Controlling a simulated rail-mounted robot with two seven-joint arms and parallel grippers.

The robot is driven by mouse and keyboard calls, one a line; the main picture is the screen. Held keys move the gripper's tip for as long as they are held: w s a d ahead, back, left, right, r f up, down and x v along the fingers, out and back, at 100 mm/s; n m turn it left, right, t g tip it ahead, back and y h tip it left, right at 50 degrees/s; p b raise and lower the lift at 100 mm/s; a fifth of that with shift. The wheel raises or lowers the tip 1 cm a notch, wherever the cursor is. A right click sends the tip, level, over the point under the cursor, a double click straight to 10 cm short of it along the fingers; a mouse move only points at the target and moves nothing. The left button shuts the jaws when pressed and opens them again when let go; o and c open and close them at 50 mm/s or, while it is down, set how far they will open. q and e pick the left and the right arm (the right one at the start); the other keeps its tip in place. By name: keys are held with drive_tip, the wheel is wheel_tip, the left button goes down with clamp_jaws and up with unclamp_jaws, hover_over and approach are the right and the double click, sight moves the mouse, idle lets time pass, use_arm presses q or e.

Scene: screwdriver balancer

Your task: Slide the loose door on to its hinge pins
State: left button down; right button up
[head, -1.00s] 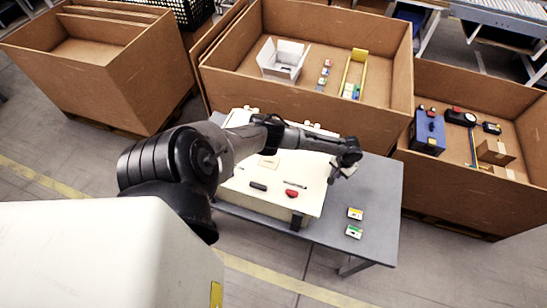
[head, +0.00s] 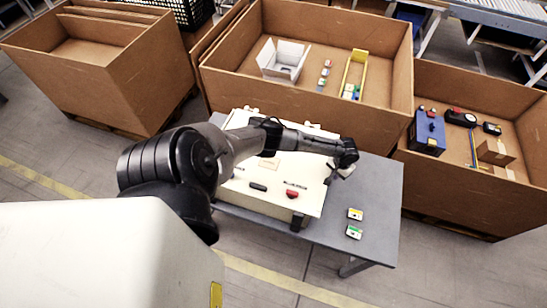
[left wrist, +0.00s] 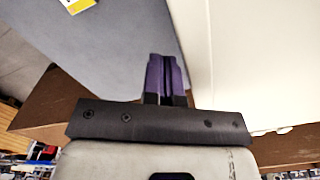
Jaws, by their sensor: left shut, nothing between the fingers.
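A cream cabinet (head: 245,198) lies on the grey table, its flat top face towards me. It has a red handle (head: 292,194) and a dark grip (head: 258,186) near its front edge. I cannot tell the loose door apart from the cabinet body, and the hinge pins are not clear. My left forearm crosses over the cabinet and hides part of it. My left gripper (head: 342,171) is just off the cabinet's right edge. In the left wrist view its purple fingers (left wrist: 166,78) are shut together and empty, beside a cream panel (left wrist: 245,60). My right gripper is not in view.
Yellow (head: 355,213) and green (head: 354,232) labelled small items lie on the grey table (head: 375,190), whose right side is otherwise mostly clear. Large brown crates stand behind, one holding a white open box (head: 283,60), another a blue case (head: 427,132).

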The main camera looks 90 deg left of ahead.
use_arm(q)
drive_tip(key=shift+s+a, duration=0.15)
drive_tip(key=shift+s, duration=0.2)
drive_tip(key=shift+s+a+p, duration=0.2)
drive_tip(key=shift+s+p, duration=0.2)
drive_tip(key=shift+s, duration=0.05)
drive_tip(key=shift+s+a+p, duration=0.2)
drive_tip(key=shift+s+p, duration=0.2)
drive_tip(key=shift+s, duration=0.05)
drive_tip(key=shift+w, duration=0.15)
wheel_tip(320, 180, up, 7)
drive_tip(key=p, duration=0.7)
drive_tip(key=shift+w+d, duration=0.25)
drive_tip(key=shift+w, duration=0.2)
